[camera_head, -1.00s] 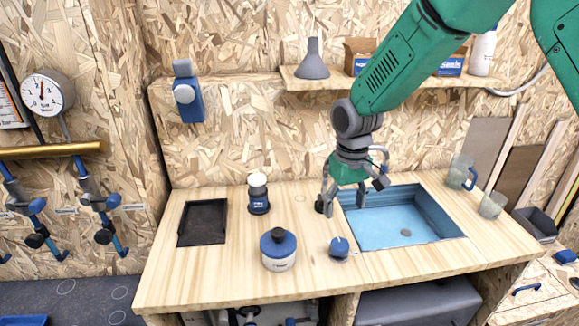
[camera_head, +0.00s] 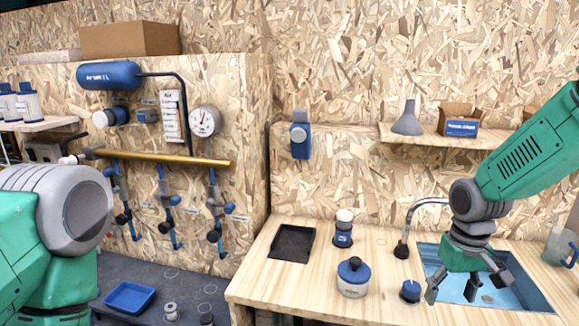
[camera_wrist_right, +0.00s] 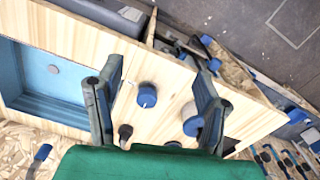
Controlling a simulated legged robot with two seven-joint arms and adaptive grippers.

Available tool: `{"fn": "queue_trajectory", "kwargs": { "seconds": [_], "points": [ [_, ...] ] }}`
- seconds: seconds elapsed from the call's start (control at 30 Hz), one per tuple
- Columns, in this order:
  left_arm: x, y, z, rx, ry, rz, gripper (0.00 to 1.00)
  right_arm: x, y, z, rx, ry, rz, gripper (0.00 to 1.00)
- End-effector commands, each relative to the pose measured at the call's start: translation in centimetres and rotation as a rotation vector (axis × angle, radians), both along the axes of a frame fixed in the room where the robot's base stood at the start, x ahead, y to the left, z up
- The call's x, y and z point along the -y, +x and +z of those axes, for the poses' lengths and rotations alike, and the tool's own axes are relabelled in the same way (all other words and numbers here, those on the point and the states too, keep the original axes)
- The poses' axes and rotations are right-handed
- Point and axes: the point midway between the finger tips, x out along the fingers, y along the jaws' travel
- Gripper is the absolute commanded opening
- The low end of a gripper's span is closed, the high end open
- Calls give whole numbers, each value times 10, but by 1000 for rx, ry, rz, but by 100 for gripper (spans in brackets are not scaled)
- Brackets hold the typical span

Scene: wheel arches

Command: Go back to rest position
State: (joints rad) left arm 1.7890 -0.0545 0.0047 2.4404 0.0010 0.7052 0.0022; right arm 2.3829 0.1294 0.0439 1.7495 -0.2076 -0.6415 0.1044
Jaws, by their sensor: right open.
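My right gripper (camera_head: 470,282) hangs over the left part of the blue sink (camera_head: 522,292), fingers pointing down and spread. In the right wrist view its two fingers (camera_wrist_right: 157,110) are wide apart with nothing held between them. The blue-topped knob (camera_wrist_right: 147,96) shows between the fingers and stands on the counter below; in the head view the knob (camera_head: 410,291) is just left of the gripper. My left arm fills the lower left of the head view, and its gripper is out of the picture.
A blue-lidded jar (camera_head: 353,279), a dark bottle with white cap (camera_head: 343,228) and a black tray (camera_head: 292,243) stand on the wooden counter (camera_head: 268,286). A faucet (camera_head: 405,236) rises behind the sink. Valves and a brass pipe (camera_head: 170,158) are at left.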

Motion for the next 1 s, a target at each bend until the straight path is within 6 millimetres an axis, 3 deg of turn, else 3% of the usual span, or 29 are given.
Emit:
{"fn": "queue_trajectory", "kwargs": {
  "seconds": [0.37,0.63,0.77,0.9,1.0],
  "points": [
    [0,0,-18,1,0,0,61,-13,-25,-73,-1,16,14,61],
    [0,0,-41,0,0,0,61,-26,-73,-157,5,33,22,61],
    [0,-1,-61,0,0,0,61,-34,-117,-219,4,40,26,61],
    [0,-1,-90,0,0,0,61,-39,-192,-294,7,35,28,61],
    [0,-1,-108,0,0,0,61,-39,-244,-328,18,22,32,61]
  ]
}}
